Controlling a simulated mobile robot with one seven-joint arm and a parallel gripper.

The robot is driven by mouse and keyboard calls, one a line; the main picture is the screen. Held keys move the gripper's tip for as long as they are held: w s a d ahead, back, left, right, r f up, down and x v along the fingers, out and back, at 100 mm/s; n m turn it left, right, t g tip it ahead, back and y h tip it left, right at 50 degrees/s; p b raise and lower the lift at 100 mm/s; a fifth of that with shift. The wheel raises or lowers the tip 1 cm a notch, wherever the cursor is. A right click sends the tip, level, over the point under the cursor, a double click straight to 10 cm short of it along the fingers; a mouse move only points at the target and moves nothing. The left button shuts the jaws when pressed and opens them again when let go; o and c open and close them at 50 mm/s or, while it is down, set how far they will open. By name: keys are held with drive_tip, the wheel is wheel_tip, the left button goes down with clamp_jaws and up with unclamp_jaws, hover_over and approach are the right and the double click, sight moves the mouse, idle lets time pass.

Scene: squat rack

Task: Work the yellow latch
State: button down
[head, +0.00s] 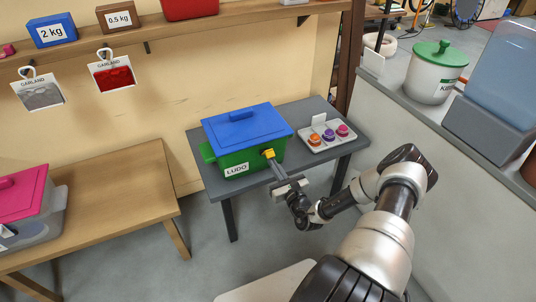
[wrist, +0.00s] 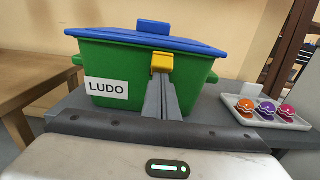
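The yellow latch (head: 267,153) is on the front of the green box (head: 232,160), just below the rim of its blue lid (head: 245,125). It also shows in the wrist view (wrist: 162,62), right of the white LUDO label (wrist: 107,93). The lid lies on the box. My gripper (head: 274,164) is in front of the box, with its grey fingers pointing at the latch. In the wrist view the fingertips (wrist: 161,77) are together at the latch's lower edge. Whether they touch it is unclear, and no part of the latch shows between them.
The box stands on a grey table (head: 215,186). A white tray (head: 312,149) with orange, purple and pink items sits to its right. A wooden bench (head: 130,195) is at left. A grey counter (head: 405,103) with a green-lidded pot (head: 436,75) is at right.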

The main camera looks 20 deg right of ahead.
drive_tip(key=shift+w+r+p, duration=0.25)
drive_tip(key=shift+r+p, duration=0.2)
drive_tip(key=shift+r, duration=0.25)
drive_tip(key=shift+w+r+p, duration=0.35)
drive_tip(key=shift+r+p, duration=0.2)
drive_tip(key=shift+f, duration=0.2)
drive_tip(key=s+p, duration=0.2)
drive_tip(key=s, duration=0.5)
drive_tip(key=shift+f, duration=0.35)
drive_tip(key=shift+d, duration=0.1)
idle(0.3)
